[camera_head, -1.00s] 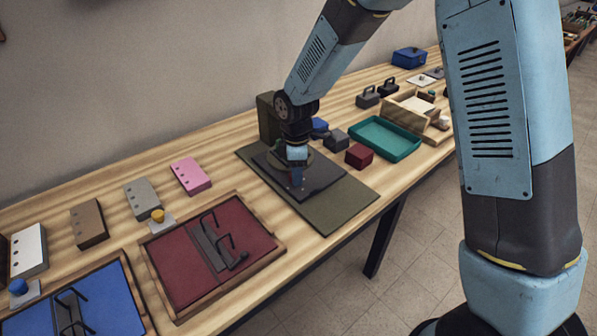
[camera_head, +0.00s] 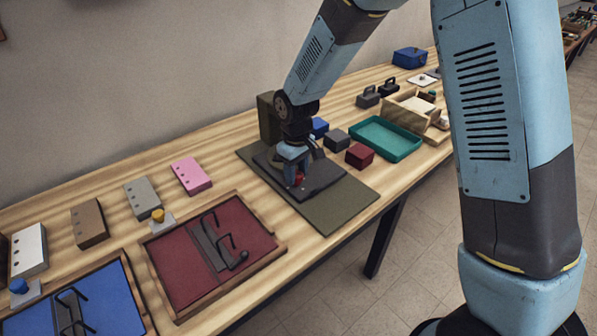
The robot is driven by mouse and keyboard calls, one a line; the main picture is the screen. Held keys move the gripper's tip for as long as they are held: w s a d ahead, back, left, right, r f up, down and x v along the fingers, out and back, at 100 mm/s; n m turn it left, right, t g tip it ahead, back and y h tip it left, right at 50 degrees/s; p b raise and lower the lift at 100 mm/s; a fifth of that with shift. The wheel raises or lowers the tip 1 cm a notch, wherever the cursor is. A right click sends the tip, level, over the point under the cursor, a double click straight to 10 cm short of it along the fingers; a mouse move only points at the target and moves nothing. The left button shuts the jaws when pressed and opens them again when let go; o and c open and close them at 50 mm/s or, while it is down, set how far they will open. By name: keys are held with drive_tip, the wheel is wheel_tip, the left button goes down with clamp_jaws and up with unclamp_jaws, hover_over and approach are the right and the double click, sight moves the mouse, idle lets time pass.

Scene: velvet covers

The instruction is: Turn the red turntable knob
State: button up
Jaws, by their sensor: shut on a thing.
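The turntable (camera_head: 325,182) is a dark square plate on an olive mat (camera_head: 345,204), in the middle of the table. My gripper (camera_head: 297,182) points down over the left part of the plate and is shut on the red knob (camera_head: 299,179). Only a small red patch of the knob shows between and beside the fingers. My wrist and gripper body hide the rest of it and part of the plate.
An olive block (camera_head: 268,117) stands behind the turntable. A dark red box (camera_head: 360,155), a dark grey box (camera_head: 336,139) and a teal tray (camera_head: 386,139) lie to the right. A maroon framed panel (camera_head: 178,265) with black handles lies front left.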

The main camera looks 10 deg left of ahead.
drive_tip(key=m, duration=0.4)
drive_tip(key=shift+a+m, duration=0.1)
drive_tip(key=shift+m, duration=1.8)
drive_tip(key=o, duration=1.1)
drive_tip(key=shift+c, duration=0.2)
drive_tip(key=shift+r, duration=0.1)
wheel_tip(320, 180, up, 14)
drive_tip(key=shift+f, duration=0.25)
